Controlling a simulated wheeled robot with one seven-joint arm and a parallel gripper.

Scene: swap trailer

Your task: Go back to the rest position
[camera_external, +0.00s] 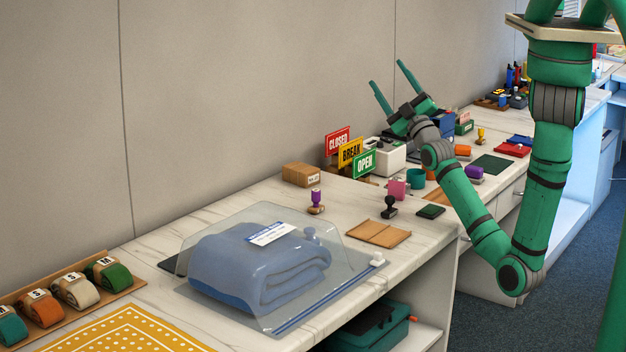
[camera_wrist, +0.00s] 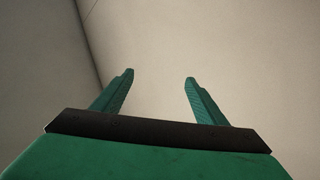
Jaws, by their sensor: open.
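My gripper (camera_external: 392,82) is raised above the back of the counter with its two green fingers pointing up and toward the wall. The fingers are apart and nothing is between them. In the wrist view my gripper (camera_wrist: 159,82) also shows open and empty, with only the wall (camera_wrist: 240,45) beyond it. My arm bends down at the elbow in front of the counter and rises again to the gripper.
CLOSED, BREAK and OPEN signs (camera_external: 351,153) stand left of my forearm. A bagged blue folded cloth (camera_external: 255,262), a cardboard box (camera_external: 303,175) and stamps (camera_external: 389,207) sit on the counter (camera_external: 290,205). Rolled bands (camera_external: 75,290) lie front left. Space above the left counter is free.

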